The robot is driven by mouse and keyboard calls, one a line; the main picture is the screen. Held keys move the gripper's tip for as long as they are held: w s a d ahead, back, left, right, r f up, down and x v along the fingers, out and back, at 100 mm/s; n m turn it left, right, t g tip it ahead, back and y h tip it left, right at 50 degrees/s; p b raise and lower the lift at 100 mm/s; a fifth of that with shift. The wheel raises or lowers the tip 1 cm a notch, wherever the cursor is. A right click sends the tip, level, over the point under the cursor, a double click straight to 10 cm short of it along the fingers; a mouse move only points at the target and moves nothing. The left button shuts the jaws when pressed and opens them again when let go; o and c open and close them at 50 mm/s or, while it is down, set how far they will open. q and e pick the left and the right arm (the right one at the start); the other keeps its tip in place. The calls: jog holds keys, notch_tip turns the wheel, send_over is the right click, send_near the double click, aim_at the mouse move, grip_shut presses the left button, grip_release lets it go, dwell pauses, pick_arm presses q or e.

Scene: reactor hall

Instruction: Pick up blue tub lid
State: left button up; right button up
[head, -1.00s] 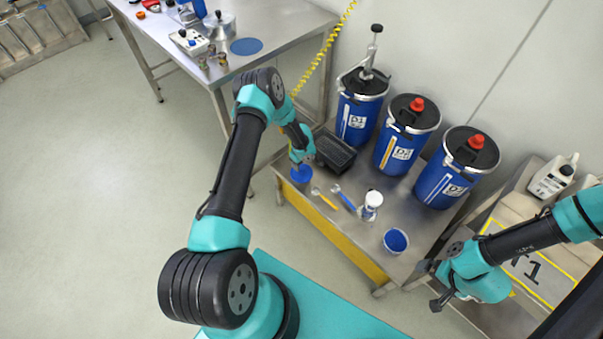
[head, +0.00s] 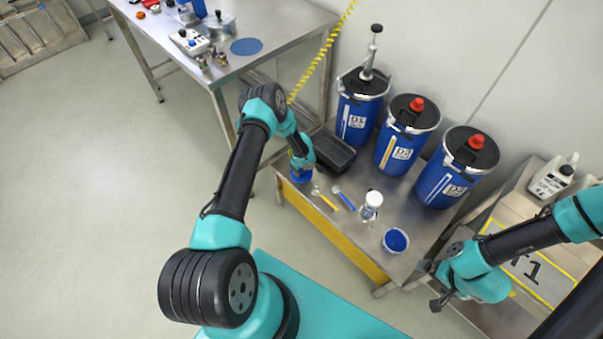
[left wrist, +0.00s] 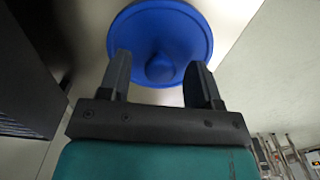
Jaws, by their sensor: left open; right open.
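The blue tub lid (left wrist: 190,32) is a round disc with a raised knob in its middle, lying on the steel bench in the left wrist view. In the head view the lid (head: 301,178) is at the bench's left end, partly hidden by my left gripper (head: 299,168). In the left wrist view my left gripper (left wrist: 160,80) is open, with its two fingers apart on either side of the knob. I cannot tell whether they touch it. My right gripper (head: 434,285) is open and empty, at the right near the bench's front corner.
A black tray (head: 332,150) stands close beside my left gripper. A yellow-handled tool (head: 326,198), a blue-handled tool (head: 343,198), a white-capped jar (head: 371,203) and a blue tub (head: 396,240) share the bench. Blue drums (head: 400,140) line the back.

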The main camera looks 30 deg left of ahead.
pick_arm(q)
jog(key=shift+c, duration=0.2)
jog(key=c, duration=0.9)
jog(key=shift+r, duration=0.15)
